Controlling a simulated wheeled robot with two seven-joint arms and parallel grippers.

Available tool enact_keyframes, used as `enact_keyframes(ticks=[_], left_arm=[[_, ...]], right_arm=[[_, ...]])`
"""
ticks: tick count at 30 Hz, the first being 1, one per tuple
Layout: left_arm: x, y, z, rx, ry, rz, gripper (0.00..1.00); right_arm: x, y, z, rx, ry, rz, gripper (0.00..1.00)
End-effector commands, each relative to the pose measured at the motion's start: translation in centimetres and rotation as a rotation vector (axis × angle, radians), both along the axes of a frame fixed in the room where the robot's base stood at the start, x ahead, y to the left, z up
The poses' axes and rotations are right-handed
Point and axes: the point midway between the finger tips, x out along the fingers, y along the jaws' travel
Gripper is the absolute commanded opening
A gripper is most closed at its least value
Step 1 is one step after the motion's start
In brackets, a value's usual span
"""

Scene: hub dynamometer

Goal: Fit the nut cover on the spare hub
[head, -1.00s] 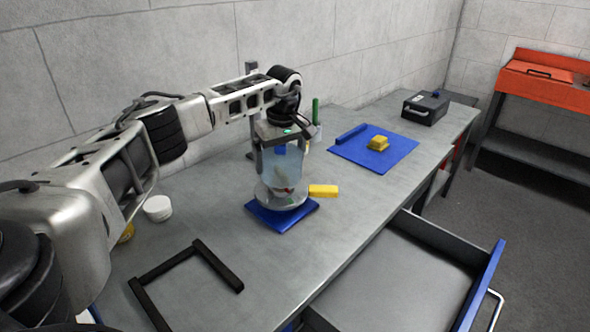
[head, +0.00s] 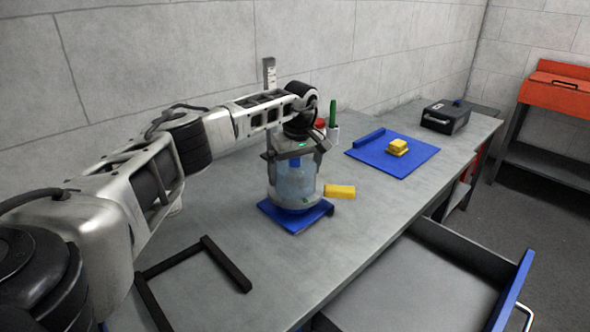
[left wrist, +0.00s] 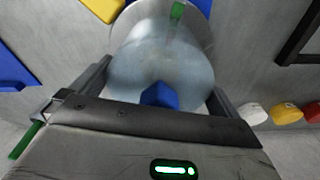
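A clear, bell-shaped nut cover (head: 293,186) with a blue part (head: 294,164) at its top stands upright over the blue mat (head: 314,218). My left gripper (head: 296,160) points down over it, one finger on each side. In the left wrist view, the fingers (left wrist: 160,92) meet both sides of the clear cover (left wrist: 160,60). The spare hub seems to be inside or under the cover; its outline is unclear, and I cannot tell whether the cover is fully seated. My right gripper is not in view.
A yellow block (head: 340,191) lies close to the cover's right. Behind are a green-handled tool (head: 332,114) in a cup and a blue tray (head: 415,160) with yellow pieces. A black frame (head: 228,264) lies in front; an open drawer (head: 420,285) juts out at right.

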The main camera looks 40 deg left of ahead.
Motion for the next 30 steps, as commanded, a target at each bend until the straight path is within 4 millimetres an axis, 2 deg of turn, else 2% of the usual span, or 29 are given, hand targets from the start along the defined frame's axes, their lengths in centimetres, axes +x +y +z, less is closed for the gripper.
enact_keyframes(ticks=[6, 10, 24, 30], left_arm=[[0.0, 0.0, 0.1, 0.000, 0.000, 0.000, 1.00], [0.1, -0.1, 1.2, 0.000, -0.004, -0.001, 1.00], [-0.3, -1.2, 10.4, 0.000, -0.002, 0.000, 1.00], [-0.5, -1.4, 12.1, 0.000, 0.000, -0.001, 1.00]], right_arm=[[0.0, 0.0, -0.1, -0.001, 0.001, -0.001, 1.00], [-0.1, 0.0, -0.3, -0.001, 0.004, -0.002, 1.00], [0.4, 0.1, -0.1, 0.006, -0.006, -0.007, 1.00], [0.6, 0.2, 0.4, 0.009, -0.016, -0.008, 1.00]])
